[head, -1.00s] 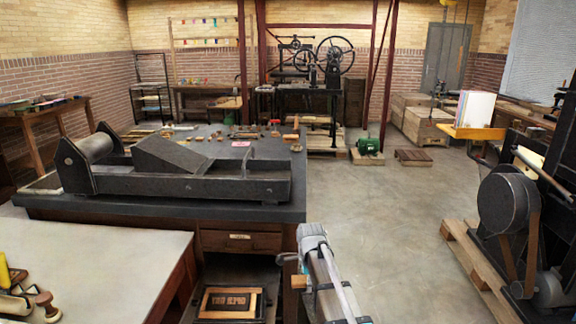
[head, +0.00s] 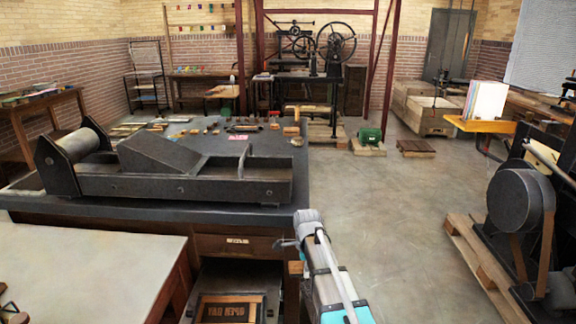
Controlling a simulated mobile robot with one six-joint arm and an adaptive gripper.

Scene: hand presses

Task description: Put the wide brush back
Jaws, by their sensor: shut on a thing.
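My gripper (head: 287,243) is at the end of my arm, low in the middle of the head view, in front of the right end of the dark-topped bench (head: 250,208). Its fingers are small and partly hidden by the wrist. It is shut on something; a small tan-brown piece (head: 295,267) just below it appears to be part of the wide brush. Most of the brush is hidden, and I cannot tell its tilt.
A dark proof press (head: 200,185) stands on the bench, with small tools behind it. A framed type forme (head: 230,308) lies in the open shelf below. A pale table (head: 80,265) is at the left. A machine (head: 520,205) stands on a pallet at the right. The floor between is clear.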

